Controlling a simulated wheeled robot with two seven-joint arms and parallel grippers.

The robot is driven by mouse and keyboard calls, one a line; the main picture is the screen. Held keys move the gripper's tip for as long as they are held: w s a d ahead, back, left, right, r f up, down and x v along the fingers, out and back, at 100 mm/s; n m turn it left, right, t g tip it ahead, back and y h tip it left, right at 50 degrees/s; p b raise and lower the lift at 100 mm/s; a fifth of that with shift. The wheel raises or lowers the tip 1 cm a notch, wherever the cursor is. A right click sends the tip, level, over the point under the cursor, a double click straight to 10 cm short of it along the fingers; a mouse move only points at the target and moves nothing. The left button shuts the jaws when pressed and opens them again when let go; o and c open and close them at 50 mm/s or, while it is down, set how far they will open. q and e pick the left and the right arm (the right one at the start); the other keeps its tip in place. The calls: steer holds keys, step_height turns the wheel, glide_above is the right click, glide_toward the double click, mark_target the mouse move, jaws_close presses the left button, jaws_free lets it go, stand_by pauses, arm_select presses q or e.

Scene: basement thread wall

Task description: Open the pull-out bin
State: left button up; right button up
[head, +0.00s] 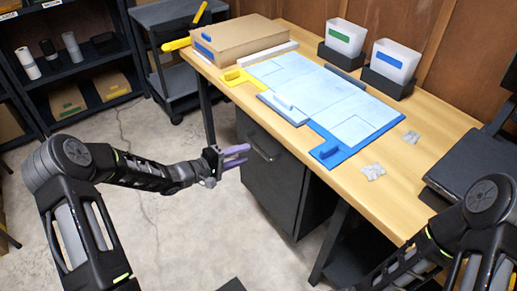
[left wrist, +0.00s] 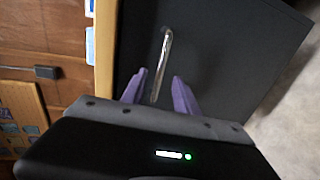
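The pull-out bin (head: 275,180) is a dark grey box under the wooden workbench, and its front looks flush below the tabletop. A bar handle (head: 264,147) runs across its upper front; in the left wrist view the metal handle (left wrist: 162,62) stands out from the dark bin front (left wrist: 215,50). My left gripper (head: 246,156) has purple fingers, spread apart and empty, just in front of the bin near the handle. In the left wrist view the handle's lower end lies between the open fingertips (left wrist: 158,80); contact cannot be told. My right gripper is not in view; only its arm shows at lower right.
The workbench (head: 420,195) carries blue and yellow panels (head: 320,100), a cardboard box (head: 240,40) and two white bins (head: 344,38). A dark cart (head: 165,15) and shelves stand behind at left. The concrete floor (head: 180,240) before the bin is clear.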

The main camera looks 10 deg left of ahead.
mark_target(257, 149)
arm_select(q)
steer(key=x, duration=0.7)
steer(key=shift+c, duration=0.2)
steer(key=c, duration=0.7)
jaws_close()
stand_by(0.5)
